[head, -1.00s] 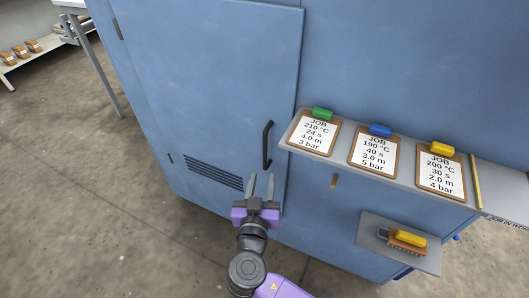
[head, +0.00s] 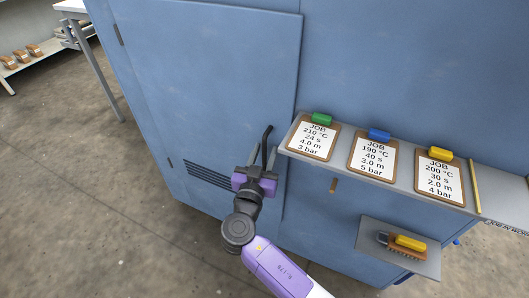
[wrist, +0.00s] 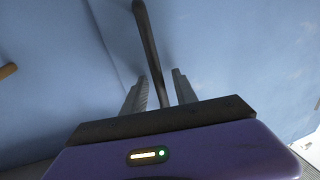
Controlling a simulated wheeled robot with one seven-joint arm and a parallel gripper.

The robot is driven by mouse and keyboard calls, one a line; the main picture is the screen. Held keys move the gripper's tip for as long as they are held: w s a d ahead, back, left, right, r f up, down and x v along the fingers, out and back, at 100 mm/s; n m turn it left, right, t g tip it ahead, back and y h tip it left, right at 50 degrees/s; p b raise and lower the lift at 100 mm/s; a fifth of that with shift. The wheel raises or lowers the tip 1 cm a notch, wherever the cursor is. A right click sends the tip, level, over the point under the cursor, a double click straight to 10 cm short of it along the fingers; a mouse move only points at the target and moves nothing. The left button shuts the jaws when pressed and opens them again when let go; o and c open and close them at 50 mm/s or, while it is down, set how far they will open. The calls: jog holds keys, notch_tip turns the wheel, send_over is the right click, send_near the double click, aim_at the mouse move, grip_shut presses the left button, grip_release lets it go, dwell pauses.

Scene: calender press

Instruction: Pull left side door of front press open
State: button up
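The left side door (head: 215,75) of the blue press is shut in the head view, with hinges on its left edge and vent slots low down. Its black bar handle (head: 267,140) stands upright near the door's right edge. My gripper (head: 263,155) is at the lower part of the handle. In the wrist view the handle (wrist: 150,45) runs down between the two grey fingers of my gripper (wrist: 158,90). The fingers are apart, with a gap to the handle on the right side. The lower handle end is hidden behind the gripper body.
A grey shelf (head: 340,165) with several job clipboards projects just right of the handle. A lower small shelf (head: 372,240) holds a brush (head: 403,246). A white table (head: 88,50) stands at the far left. The floor left of the press is clear.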

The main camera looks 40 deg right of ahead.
grip_shut()
dwell(1.4)
